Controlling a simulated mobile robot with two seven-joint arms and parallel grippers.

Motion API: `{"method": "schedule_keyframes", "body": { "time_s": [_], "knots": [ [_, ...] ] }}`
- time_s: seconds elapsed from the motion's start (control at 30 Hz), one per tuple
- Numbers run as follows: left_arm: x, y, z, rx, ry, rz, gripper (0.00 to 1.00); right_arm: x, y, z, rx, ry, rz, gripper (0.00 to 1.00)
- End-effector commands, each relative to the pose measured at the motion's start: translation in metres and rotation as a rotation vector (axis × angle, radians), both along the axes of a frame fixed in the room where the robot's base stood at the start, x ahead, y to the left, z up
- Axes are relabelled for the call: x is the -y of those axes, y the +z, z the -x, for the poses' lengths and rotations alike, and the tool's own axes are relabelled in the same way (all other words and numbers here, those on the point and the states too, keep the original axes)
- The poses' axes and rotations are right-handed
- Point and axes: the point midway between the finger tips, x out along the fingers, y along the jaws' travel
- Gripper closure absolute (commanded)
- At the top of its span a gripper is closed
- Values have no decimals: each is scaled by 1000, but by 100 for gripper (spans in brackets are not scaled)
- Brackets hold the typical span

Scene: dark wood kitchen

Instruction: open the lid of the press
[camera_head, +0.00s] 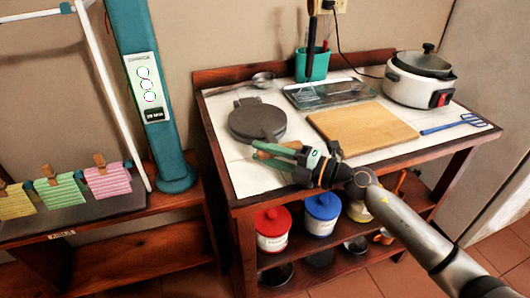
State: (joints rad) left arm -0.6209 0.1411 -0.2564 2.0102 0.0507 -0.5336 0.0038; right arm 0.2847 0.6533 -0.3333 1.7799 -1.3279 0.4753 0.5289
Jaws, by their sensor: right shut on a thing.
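The press (254,119) is a dark grey, round, flat appliance on the white-covered table top, and its lid looks closed. My right gripper (266,150) has green fingers and reaches in from the right, just in front of the press. It is shut at the press's front edge, on what looks like the lid's handle. The fingers hide most of the grip. My left gripper is not in view.
A wooden cutting board (362,126) lies right of the press, with a glass tray (328,92) behind it. A teal column (150,90) rises left.

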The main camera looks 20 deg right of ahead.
Motion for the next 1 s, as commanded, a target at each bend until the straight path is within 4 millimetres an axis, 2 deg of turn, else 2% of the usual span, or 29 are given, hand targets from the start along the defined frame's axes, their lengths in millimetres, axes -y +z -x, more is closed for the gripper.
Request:
{"method": "schedule_keyframes", "body": {
  "time_s": [0.03, 0.1, 1.0],
  "knots": [
    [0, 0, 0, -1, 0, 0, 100, 0, 0, 0, 0, 0, 0, 93],
    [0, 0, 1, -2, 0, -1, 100, 0, 0, 0, 0, 0, 0, 100],
    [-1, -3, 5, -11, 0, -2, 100, 0, 0, 0, -1, 0, 1, 100]
  ]
}}
